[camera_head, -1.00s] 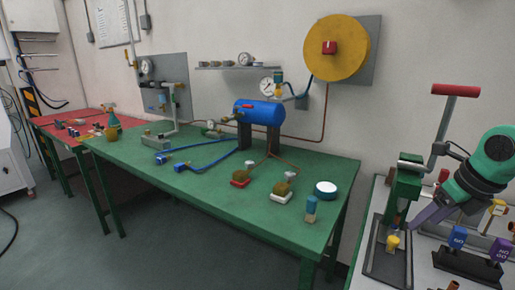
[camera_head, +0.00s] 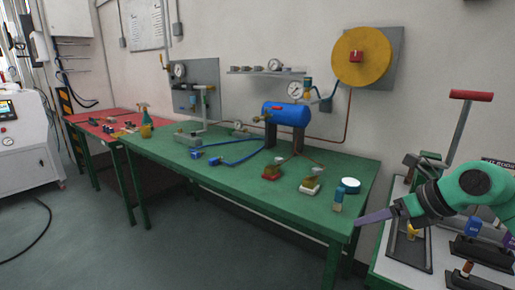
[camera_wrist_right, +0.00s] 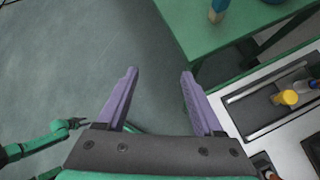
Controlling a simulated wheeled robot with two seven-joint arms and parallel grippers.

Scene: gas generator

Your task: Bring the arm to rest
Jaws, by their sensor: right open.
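My right arm comes in from the right in the head view. Its gripper (camera_head: 375,217), with purple fingers, points left past the front right corner of the green table (camera_head: 215,172). In the right wrist view the two fingers of this gripper (camera_wrist_right: 159,73) stand wide apart, with only grey floor between them. It is empty and touches nothing that I can see. My left gripper (camera_wrist_right: 78,123) shows small at the lower left of the right wrist view, and its jaws are too small to judge. It is out of the head view.
A white-topped bench (camera_head: 390,268) with a red-handled press (camera_head: 461,125) stands close by my right arm. Open floor (camera_head: 220,255) lies in front of the tables.

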